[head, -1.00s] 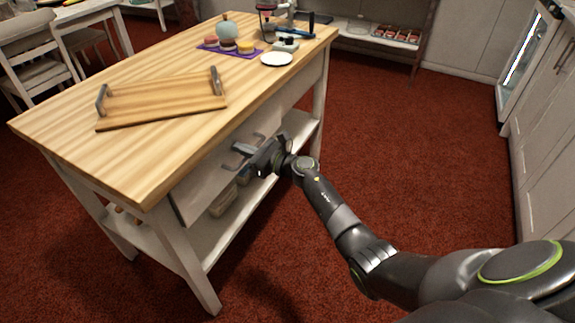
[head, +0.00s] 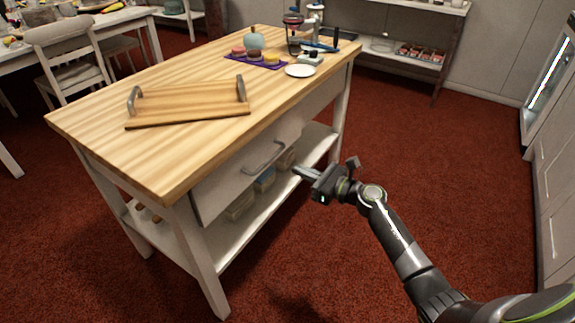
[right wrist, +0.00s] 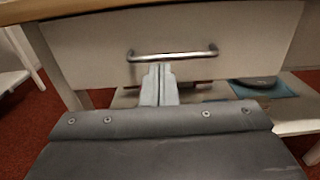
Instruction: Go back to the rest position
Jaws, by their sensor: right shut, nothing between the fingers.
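My right gripper (head: 300,171) is out in front of the wooden-topped table (head: 125,95), apart from it and from its drawer. In the right wrist view its two fingers (right wrist: 159,84) are together with nothing between them. The white drawer (head: 222,182) carries a metal bar handle (head: 264,157); in the right wrist view the handle (right wrist: 172,55) shows just beyond the fingertips. My left gripper does not show.
On the table are a wooden tray (head: 190,104), a white plate (head: 300,71) and a purple mat (head: 262,64) with small cakes. A lower shelf (head: 232,240) holds containers. Red carpet to the right is clear. A chair (head: 72,60) stands at the back left.

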